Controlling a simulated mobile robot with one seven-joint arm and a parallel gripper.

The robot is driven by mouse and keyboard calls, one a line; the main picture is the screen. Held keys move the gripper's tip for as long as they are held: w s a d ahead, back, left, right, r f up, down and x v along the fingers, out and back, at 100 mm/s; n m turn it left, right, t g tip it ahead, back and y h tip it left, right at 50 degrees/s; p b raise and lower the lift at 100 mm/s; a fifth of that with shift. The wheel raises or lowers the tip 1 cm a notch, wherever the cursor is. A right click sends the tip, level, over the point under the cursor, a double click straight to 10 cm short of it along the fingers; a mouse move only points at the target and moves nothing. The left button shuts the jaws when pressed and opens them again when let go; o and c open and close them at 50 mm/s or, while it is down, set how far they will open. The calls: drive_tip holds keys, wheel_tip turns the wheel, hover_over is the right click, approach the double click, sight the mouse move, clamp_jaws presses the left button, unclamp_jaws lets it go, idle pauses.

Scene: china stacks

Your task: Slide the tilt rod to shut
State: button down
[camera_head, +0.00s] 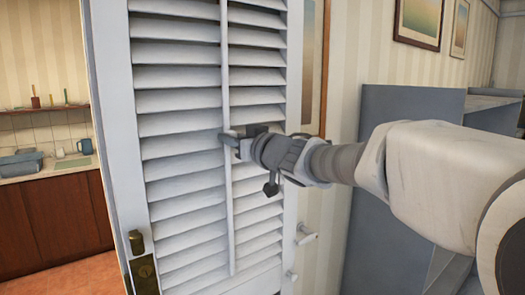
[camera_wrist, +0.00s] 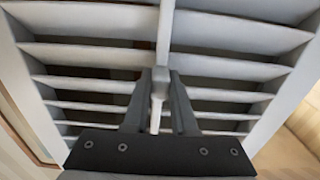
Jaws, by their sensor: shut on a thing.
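A white louvered shutter panel (camera_head: 141,120) stands upright in front of me, with a vertical white tilt rod (camera_head: 226,75) down the middle of its slats. The slats (camera_head: 180,125) are tilted, and dark gaps show between them in the wrist view (camera_wrist: 85,68). My gripper (camera_head: 228,138) is at about mid-height of the rod. In the wrist view its two dark fingers (camera_wrist: 159,84) are shut around the tilt rod (camera_wrist: 165,30), one on each side. The part of the rod between the fingers is partly hidden.
A grey cabinet (camera_head: 400,115) stands right, behind my arm. A kitchen counter (camera_head: 45,170) is far left.

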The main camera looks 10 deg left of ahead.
drive_tip(key=shift+r+p, duration=0.85)
drive_tip(key=shift+r, duration=0.05)
drive_tip(key=shift+f, duration=0.1)
drive_tip(key=c, duration=0.6)
unclamp_jaws()
drive_tip(key=shift+c, duration=0.2)
drive_tip(key=shift+d, duration=0.1)
drive_tip(key=v, duration=0.8)
drive_tip(key=shift+p, duration=0.45)
drive_tip(key=o, duration=0.6)
drive_tip(key=shift+c, duration=0.2)
